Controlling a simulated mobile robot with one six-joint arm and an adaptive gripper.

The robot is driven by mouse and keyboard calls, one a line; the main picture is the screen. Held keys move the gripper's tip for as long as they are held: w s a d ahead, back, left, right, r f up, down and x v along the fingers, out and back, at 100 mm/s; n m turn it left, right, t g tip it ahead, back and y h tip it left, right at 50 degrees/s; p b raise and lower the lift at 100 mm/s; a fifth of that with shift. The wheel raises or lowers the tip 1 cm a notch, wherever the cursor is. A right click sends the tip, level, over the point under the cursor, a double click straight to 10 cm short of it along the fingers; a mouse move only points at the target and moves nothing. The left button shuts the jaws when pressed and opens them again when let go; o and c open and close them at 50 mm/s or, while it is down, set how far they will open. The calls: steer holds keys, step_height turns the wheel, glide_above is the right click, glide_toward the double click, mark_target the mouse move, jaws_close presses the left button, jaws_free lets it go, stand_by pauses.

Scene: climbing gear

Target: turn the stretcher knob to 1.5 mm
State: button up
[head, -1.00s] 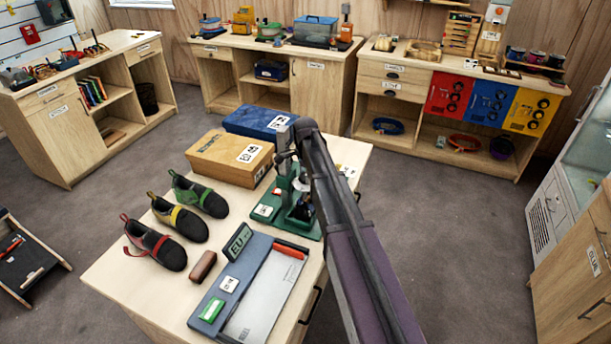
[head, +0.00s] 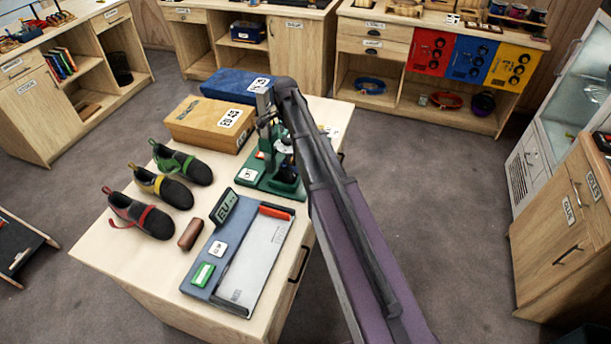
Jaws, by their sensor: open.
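The green stretcher (head: 256,180) stands on the light wood bench, near its right edge, with a grey metal upright at its back. Its knob and any scale marks are too small or hidden to read. My arm comes in from the lower right and bends down over the stretcher. My gripper (head: 284,158) is a small dark shape at the stretcher's right side, partly behind my arm. Its jaws are open. I cannot tell whether they touch the stretcher or surround the knob.
A tan box (head: 212,122) and a blue box (head: 238,87) lie behind the stretcher. Several climbing shoes (head: 160,190) stand at left. A blue tray (head: 208,255) with a display (head: 224,206) is in front. A brown block (head: 190,234) lies beside it. Open floor is at right.

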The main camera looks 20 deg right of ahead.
mark_target(288, 138)
steer(key=n, duration=1.4)
steer(key=shift+n, duration=0.3)
steer(key=n, duration=0.5)
step_height(288, 138, up, 14)
steer(key=p, duration=1.4)
steer(key=s+f+m+b, duration=0.1)
steer(key=s+f+b, duration=0.4)
steer(key=s, duration=0.6)
steer(key=s+f+b, duration=0.6)
steer(key=s, duration=0.6)
steer(key=shift+d+f+m+y+b, duration=0.3)
steer(key=shift+m+y+b, duration=0.05)
steer(key=shift+m+y, duration=0.05)
